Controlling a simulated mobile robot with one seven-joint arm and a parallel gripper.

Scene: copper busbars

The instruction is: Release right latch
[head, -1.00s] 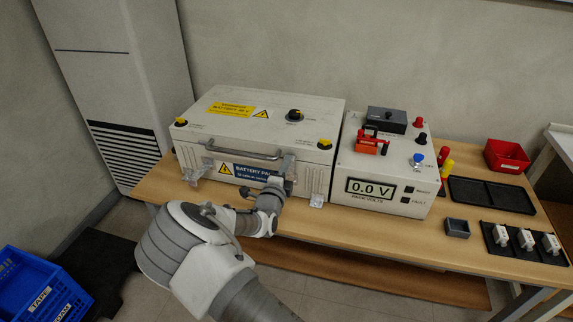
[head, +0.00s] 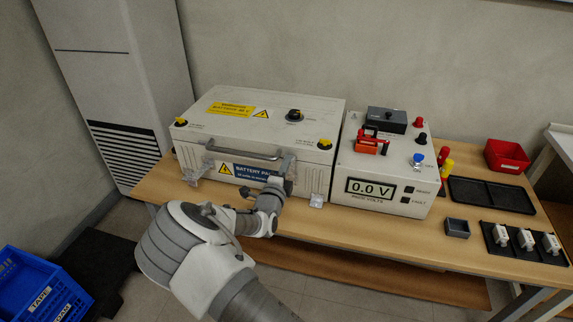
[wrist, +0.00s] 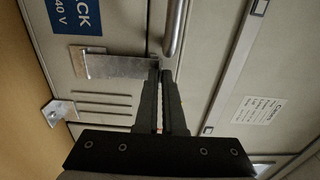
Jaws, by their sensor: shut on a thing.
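The white battery pack (head: 255,125) stands on the wooden bench, with a metal handle (head: 235,151) across its front face. My gripper (head: 287,168) is at the front face near the right end of the handle. In the wrist view, my gripper (wrist: 160,78) has its two dark fingers close together, shut on the end of a flat metal latch plate (wrist: 112,66) beside the handle bar (wrist: 175,25). In the head view my gripper and wrist mostly hide this latch.
Small metal brackets stand by the pack's base, one at the right corner (head: 317,200). A voltage meter box (head: 385,175) reading 0.0 V stands close to the right of the pack.

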